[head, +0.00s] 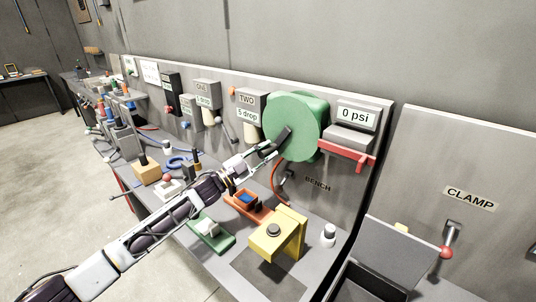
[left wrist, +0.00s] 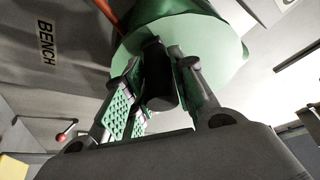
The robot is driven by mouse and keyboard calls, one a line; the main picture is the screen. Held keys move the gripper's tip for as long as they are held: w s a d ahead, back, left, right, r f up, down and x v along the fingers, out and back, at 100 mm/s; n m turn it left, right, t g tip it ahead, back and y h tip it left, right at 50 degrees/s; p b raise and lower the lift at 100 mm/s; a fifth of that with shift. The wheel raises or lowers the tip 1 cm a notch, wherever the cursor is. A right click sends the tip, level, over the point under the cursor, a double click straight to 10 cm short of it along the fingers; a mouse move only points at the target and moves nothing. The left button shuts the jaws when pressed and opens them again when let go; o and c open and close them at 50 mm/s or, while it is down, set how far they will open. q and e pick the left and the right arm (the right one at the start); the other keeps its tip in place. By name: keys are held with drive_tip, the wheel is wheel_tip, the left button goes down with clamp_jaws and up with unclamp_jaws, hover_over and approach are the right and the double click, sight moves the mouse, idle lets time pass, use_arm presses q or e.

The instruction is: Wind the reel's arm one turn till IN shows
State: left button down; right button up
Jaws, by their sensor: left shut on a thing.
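The green reel (head: 300,112) is a round drum on the wall panel above the bench. Its dark arm (head: 283,138) sits on the reel's front face, toward the lower left. My left gripper (head: 270,150) is shut on the dark handle of that arm. In the left wrist view the handle (left wrist: 158,80) lies between the green-padded fingers of my left gripper (left wrist: 160,95), with the green reel (left wrist: 205,35) right behind it. I see no IN mark on the reel in either view. My right gripper is not in view.
A grey box reading "0 psi" (head: 352,118) and a red lever (head: 345,154) are right of the reel. A yellow block (head: 279,236), a green fixture (head: 211,232) and an orange tray (head: 262,212) stand on the bench below. A CLAMP panel (head: 468,220) is at right.

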use_arm(q)
drive_tip(key=shift+w+a+r+m, duration=0.15)
drive_tip(key=shift+m, duration=0.25)
drive_tip(key=c, duration=1.2)
unclamp_jaws()
drive_tip(key=shift+o, duration=0.2)
drive_tip(key=shift+a, duration=0.15)
drive_tip(key=v, duration=1.1)
drive_tip(key=shift+s+a, duration=0.2)
drive_tip(key=shift+a, duration=0.1)
